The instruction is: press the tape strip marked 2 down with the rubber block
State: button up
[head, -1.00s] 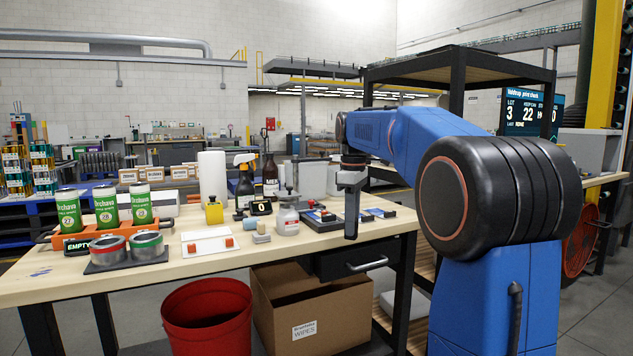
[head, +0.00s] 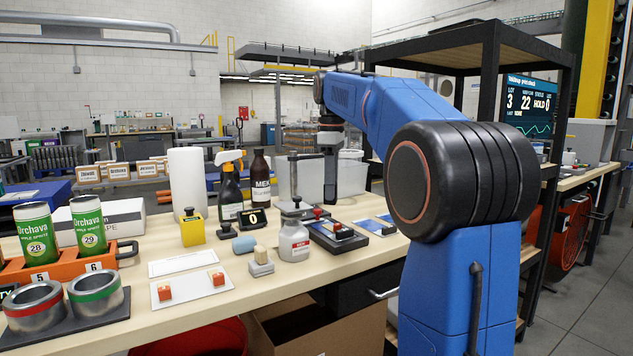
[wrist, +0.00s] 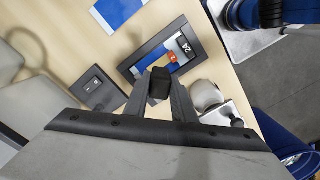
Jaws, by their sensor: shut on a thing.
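My gripper (head: 329,198) hangs upright above the back right of the bench. In the wrist view its fingers (wrist: 160,88) are shut on a small dark block (wrist: 159,80), which looks like the rubber block.
A grey-white bottle (head: 293,241) stands left of the tray, and blue-and-white cards (head: 368,227) lie right of it. Spray and MEK bottles (head: 261,180) stand behind. A white plate with orange blocks (head: 192,288) and an orange can rack (head: 62,268) are further left.

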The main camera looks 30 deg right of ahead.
jog(key=shift+w+f, duration=0.1)
jog(key=shift+w, duration=0.35)
jog(key=shift+f, duration=2.9)
jog(key=shift+f, duration=0.5)
jog(key=shift+r, duration=3.5)
